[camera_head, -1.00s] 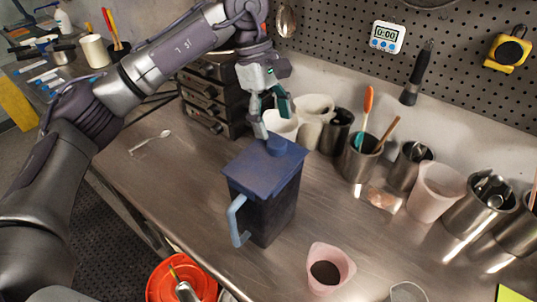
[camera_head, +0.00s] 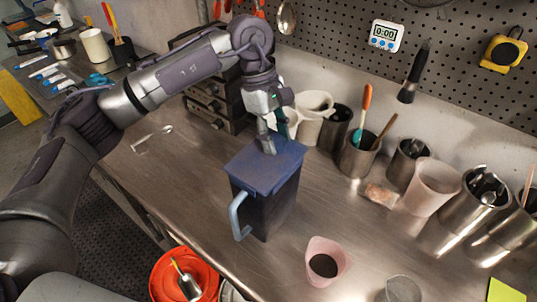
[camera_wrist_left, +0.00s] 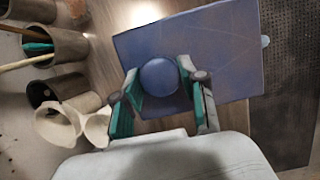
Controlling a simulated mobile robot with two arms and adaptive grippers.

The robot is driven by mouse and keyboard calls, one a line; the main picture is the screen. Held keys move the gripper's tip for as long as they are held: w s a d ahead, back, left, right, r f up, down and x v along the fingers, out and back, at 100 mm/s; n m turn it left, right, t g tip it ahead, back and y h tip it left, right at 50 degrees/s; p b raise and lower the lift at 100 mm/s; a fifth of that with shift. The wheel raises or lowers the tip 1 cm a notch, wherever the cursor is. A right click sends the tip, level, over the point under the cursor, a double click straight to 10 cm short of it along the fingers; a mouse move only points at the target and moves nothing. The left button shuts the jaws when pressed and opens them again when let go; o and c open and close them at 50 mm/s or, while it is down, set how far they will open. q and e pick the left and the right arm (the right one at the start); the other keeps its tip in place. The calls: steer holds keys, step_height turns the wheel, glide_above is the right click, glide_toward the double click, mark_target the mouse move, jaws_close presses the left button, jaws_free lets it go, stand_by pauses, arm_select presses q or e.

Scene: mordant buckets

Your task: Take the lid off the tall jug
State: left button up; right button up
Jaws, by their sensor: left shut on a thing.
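The tall jug (camera_head: 272,212) stands upright on the metal bench in the head view, dark blue with a lighter blue handle (camera_head: 238,214) on its left side. Its square blue lid (camera_head: 258,172) sits on top of it; I see no clear gap below the lid. My left gripper (camera_head: 269,144) is above the lid, pointing down. In the left wrist view the round knob (camera_wrist_left: 159,77) of the lid is between the green-padded fingers, which are shut on it. The gripper partly hides the knob in the head view. My right gripper is not in view.
White cups (camera_head: 310,118) stand close behind the jug, beside metal canisters holding tools (camera_head: 358,155). A pink cup (camera_head: 326,262) stands in front right. An orange bucket (camera_head: 185,270) is below the bench edge. The bench left of the jug is mostly clear, with a spoon (camera_head: 152,136).

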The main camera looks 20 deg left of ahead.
arm_select(q)
steer(key=shift+r, duration=0.1)
steer(key=shift+r+b, duration=0.5)
steer(key=shift+r, duration=0.1)
steer(key=r, duration=0.1)
steer(key=r+b, duration=0.1)
steer(key=shift+d+r+b, duration=0.2)
steer(key=shift+r+b, duration=0.1)
steer(key=shift+r, duration=0.05)
steer(key=s+d+r+b, duration=0.1)
steer(key=s+d+r, duration=0.1)
steer(key=d, duration=0.3)
steer(key=s+d+r+b, duration=0.2)
steer(key=d+r, duration=0.3)
steer(key=shift+s+d, duration=0.15)
steer(key=shift+s, duration=0.25)
